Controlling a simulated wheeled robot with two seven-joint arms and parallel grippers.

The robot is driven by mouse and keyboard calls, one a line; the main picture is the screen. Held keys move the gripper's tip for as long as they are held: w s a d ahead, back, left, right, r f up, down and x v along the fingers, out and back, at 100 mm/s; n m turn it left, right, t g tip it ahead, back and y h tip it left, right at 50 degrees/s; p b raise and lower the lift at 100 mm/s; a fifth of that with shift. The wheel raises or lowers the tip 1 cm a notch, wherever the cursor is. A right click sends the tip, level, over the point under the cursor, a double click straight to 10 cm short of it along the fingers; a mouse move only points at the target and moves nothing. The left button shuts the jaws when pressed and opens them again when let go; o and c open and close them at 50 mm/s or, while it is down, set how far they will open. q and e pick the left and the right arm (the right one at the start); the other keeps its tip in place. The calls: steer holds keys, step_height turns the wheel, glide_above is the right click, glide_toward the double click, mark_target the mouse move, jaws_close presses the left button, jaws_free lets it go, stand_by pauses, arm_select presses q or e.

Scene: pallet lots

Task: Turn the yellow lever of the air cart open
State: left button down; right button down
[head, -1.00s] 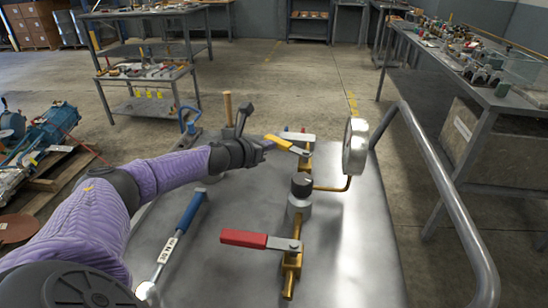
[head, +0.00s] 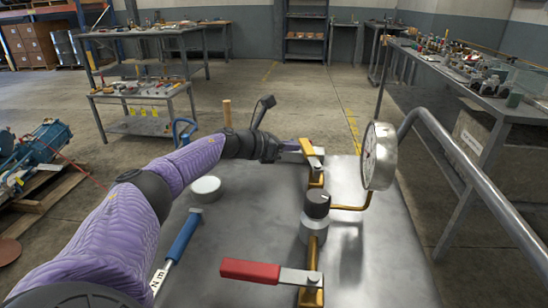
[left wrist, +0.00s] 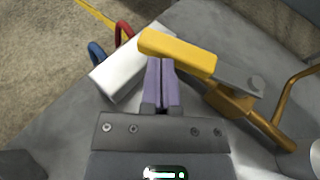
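The yellow lever (head: 310,150) is on the brass valve at the far end of the air cart's grey top (head: 265,215). In the left wrist view the yellow lever (left wrist: 178,53) lies across the picture, and its grey arm runs roughly along the brass pipe (left wrist: 262,122). In the head view it points away, slightly to the left. My left gripper (head: 290,147) is at the lever's left side. In the left wrist view its purple fingers (left wrist: 160,76) are together, tips at the handle's edge, not around it; whether they touch cannot be told. My right gripper is not in view.
A red lever (head: 250,271), a black knob (head: 317,204) and a round gauge (head: 380,156) are on the nearer pipework. A blue-handled tool (head: 184,237) and a white round lid (head: 205,186) lie left. A grey rail (head: 460,160) bounds the right.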

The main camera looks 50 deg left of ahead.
mark_target(302, 143)
arm_select(q)
steer(key=shift+w+d+b, duration=0.25)
steer(key=shift+w+b, duration=0.1)
steer(key=shift+w, duration=0.35)
steer(key=shift+w+d+b, duration=0.2)
steer(key=shift+w+b, duration=0.15)
steer(key=shift+w, duration=0.4)
steer(key=shift+r, duration=0.1)
